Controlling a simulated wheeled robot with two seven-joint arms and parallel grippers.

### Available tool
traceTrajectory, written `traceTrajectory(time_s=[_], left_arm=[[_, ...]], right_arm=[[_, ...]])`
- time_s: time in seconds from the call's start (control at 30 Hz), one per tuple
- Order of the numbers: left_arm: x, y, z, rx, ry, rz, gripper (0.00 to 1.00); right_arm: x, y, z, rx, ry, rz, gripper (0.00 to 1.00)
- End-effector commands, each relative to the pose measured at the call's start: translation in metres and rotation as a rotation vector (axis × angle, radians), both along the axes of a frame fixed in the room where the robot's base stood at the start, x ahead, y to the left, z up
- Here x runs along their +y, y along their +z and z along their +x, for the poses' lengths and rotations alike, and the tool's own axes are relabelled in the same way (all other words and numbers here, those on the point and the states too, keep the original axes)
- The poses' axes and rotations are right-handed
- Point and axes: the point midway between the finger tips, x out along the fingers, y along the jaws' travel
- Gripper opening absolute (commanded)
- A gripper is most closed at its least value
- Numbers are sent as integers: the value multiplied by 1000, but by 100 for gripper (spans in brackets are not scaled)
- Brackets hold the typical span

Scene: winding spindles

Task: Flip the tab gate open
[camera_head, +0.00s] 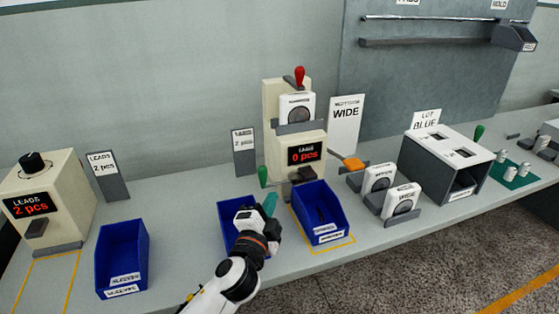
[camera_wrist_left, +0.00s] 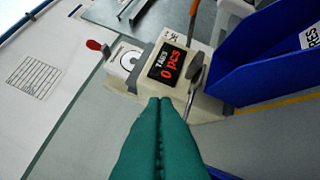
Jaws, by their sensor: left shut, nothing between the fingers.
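The cream dispenser (camera_head: 276,110) has a red display reading 0 pcs; it also shows in the left wrist view (camera_wrist_left: 205,103), where the display reads TABS. A dark flap or chute part (camera_head: 303,174) sits below the display, and an orange paddle (camera_head: 350,163) sticks out at its right. I cannot tell for certain which part is the gate. My left gripper (camera_head: 270,203), with teal fingers, is in front of the dispenser and low, over the left blue bin (camera_head: 229,210). In the wrist view the fingers (camera_wrist_left: 160,101) are together and empty, pointing at the dispenser. The right gripper is out of view.
Another blue bin (camera_head: 335,232) stands right of my left gripper. White spindle units (camera_head: 403,203) and a white-topped box (camera_head: 440,142) are further right. A leads dispenser (camera_head: 68,189) and a blue bin (camera_head: 123,250) stand at the left.

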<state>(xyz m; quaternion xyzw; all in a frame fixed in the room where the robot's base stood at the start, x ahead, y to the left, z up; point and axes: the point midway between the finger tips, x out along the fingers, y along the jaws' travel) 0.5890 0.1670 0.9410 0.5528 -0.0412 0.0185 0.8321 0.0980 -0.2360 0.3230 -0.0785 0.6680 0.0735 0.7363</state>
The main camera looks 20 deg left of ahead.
Motion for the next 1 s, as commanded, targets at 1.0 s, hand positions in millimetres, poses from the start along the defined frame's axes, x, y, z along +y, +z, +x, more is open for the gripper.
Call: traceTrajectory(time_s=[1.0], left_arm=[[27, 2, 93, -26, -16, 30, 0]], right_arm=[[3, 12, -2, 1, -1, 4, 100]])
